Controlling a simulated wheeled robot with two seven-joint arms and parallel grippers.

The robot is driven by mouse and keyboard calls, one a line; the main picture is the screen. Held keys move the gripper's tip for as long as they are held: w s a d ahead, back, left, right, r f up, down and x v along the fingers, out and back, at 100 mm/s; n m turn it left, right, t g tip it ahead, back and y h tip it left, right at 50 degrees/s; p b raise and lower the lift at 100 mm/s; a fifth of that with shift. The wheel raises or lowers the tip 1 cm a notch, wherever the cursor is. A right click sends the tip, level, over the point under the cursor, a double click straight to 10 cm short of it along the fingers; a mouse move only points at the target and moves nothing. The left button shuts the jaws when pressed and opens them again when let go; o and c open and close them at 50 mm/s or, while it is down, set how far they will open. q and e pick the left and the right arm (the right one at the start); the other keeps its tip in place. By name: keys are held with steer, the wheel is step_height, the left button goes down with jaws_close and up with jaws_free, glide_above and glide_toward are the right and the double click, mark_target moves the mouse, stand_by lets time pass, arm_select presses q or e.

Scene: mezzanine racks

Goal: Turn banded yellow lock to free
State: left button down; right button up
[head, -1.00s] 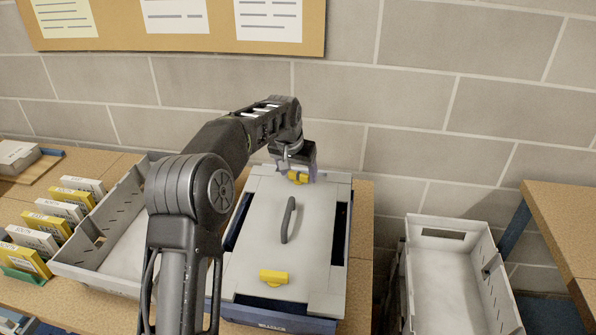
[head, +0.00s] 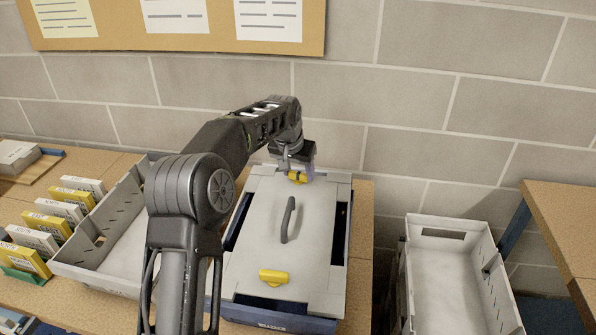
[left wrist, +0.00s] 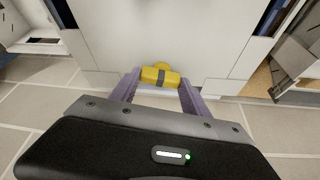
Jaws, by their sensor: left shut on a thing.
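The banded yellow lock (head: 298,177) sits at the far edge of the grey lid (head: 262,215) of a blue case. In the left wrist view the lock (left wrist: 160,77) shows a dark grey band around its middle. My left gripper (head: 296,174) reaches it from above and behind, shut on the lock with a finger at each end. A plain yellow lock (head: 273,277) lies at the lid's near edge, without a visible band. My right gripper is not in view.
A dark curved handle (head: 288,220) stands up mid-lid. An open grey bin (head: 85,270) is left of the case, partly behind my arm. Another grey bin (head: 450,230) stands at right. Yellow and white boxes (head: 62,215) line the left. A block wall is close behind.

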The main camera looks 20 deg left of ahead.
arm_select(q)
steer(key=shift+d+n+y, duration=0.1)
steer(key=shift+n+y, duration=0.3)
steer(key=shift+n, duration=0.9)
steer(key=c, duration=0.5)
jaws_free()
steer(key=shift+b+v, duration=0.7)
steer(key=shift+v, duration=3.2)
steer(key=shift+r, duration=0.15)
